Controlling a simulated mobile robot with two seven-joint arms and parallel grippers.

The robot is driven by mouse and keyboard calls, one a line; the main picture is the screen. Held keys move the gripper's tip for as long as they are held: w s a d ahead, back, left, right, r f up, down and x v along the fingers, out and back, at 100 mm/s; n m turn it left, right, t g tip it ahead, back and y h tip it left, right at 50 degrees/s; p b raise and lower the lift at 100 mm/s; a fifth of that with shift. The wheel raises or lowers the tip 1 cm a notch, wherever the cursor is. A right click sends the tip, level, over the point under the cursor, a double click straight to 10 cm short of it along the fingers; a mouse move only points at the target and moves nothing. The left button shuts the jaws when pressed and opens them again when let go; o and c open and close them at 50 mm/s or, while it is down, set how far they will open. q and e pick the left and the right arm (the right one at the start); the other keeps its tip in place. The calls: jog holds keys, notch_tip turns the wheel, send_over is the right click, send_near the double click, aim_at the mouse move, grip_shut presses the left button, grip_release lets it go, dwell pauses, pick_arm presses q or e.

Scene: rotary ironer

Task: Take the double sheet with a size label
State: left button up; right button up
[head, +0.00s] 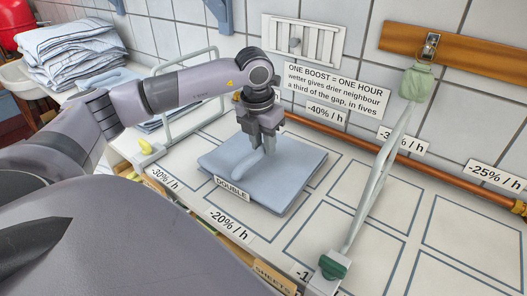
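A folded light blue double sheet (290,178) lies flat on the tiled worktop, with a white size label reading DOUBLE (232,189) on its front edge. My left gripper (258,158) points down at the sheet's left-middle part. A raised, rounded ridge of the same blue shows at its fingertips. I cannot tell whether the fingers are closed on this ridge or only beside it. My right gripper is not in view.
A white rail frame (372,185) with green ends stands right of the sheet. A low white rail (186,95) stands behind on the left. Folded linen (68,50) is stacked at the back left. A copper pipe (430,170) runs along the wall. Outlined spaces at right are bare.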

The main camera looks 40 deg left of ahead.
pick_arm(q)
grip_shut()
jog(key=shift+r, duration=0.1)
dwell(1.1)
